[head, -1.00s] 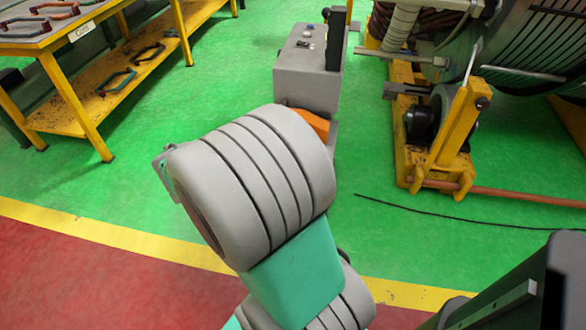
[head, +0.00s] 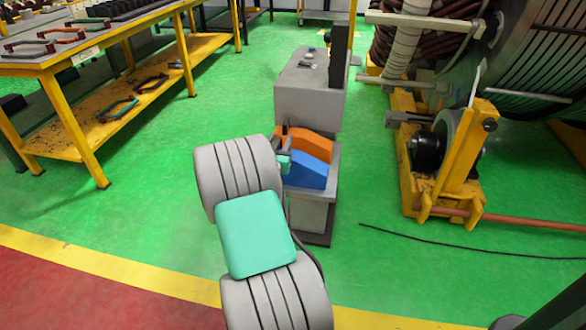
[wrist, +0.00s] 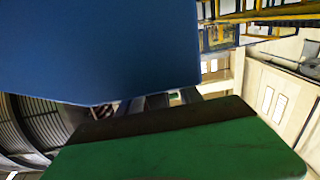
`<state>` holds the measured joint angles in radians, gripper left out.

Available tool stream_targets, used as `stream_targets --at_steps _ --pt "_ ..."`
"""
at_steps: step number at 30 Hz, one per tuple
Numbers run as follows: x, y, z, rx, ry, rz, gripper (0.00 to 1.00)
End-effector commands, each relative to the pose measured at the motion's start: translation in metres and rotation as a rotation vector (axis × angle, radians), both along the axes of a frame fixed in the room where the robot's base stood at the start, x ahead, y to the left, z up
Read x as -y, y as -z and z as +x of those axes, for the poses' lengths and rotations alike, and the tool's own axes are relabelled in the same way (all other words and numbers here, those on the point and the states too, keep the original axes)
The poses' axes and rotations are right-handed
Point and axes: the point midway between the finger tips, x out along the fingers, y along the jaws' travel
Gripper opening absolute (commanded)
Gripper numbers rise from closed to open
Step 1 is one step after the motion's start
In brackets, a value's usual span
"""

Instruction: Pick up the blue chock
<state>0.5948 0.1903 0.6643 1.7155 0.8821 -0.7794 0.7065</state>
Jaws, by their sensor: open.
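The blue chock (head: 307,174) sits on a low grey ledge of the machine stand, in front of an orange chock (head: 312,146). My gripper (head: 284,152) is at the left end of the two chocks, partly hidden behind my arm. It is open, and its fingertips are hard to make out. In the wrist view a large blue surface, the blue chock (wrist: 100,45), fills the upper left, very close to the camera. A green, dark-edged part of my gripper lies below it. I cannot tell whether the fingers touch the chock.
The grey stand (head: 310,95) rises behind the chocks. A yellow table (head: 60,60) with tools is at the left. A yellow-framed machine (head: 450,165) with a large coil stands at the right. A black cable (head: 450,238) lies on the open green floor.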

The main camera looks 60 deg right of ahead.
Motion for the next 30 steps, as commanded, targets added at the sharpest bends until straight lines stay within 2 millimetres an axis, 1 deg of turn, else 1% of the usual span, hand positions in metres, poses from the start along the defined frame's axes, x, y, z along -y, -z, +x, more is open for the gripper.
stream_targets --at_steps 3,18,30 --pt "-0.0004 0.0 -0.0001 0.0 0.0 0.0 0.41" --pt "-0.0008 -0.0002 -0.0001 0.0 0.0 0.0 0.0" --pt "-0.0007 -0.0001 -0.0003 0.0 0.0 0.0 0.0"
